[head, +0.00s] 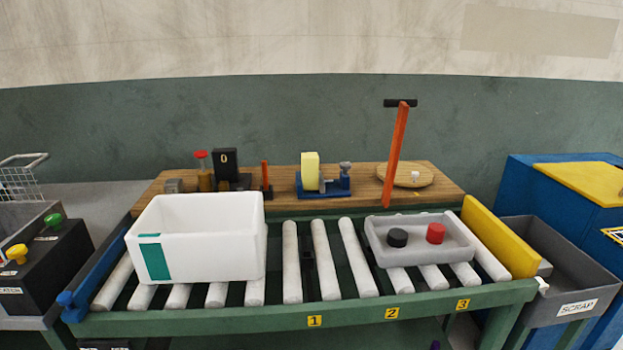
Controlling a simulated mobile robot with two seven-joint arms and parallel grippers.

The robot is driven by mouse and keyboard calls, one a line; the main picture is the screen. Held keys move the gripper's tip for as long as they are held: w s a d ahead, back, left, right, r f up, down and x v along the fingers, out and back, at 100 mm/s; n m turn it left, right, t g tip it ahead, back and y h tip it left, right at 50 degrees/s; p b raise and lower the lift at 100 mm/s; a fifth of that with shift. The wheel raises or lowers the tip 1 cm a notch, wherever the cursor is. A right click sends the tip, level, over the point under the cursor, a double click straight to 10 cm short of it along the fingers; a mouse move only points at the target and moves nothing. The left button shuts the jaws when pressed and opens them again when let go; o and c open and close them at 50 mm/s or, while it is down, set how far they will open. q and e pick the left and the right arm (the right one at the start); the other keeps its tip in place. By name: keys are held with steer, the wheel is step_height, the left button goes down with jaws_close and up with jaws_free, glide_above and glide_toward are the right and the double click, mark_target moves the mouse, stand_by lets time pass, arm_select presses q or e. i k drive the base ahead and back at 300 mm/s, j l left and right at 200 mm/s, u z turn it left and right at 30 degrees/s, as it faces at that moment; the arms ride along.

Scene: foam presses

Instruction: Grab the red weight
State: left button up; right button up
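The red weight (435,233) is a short red cylinder. It sits in the right part of a shallow grey tray (455,258) on the right side of the roller conveyor. A black weight (397,238) sits to its left in the same tray, apart from it. Nothing covers the red weight. Neither of my grippers shows in the head view.
A large white bin (205,265) stands on the left rollers. Bare rollers (325,260) lie between bin and tray. A yellow board (500,238) edges the right end, beside a grey scrap bin (588,290). An orange lever (396,150) rises behind the tray.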

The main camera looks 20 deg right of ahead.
mark_target(435, 232)
steer(key=z, duration=1.3)
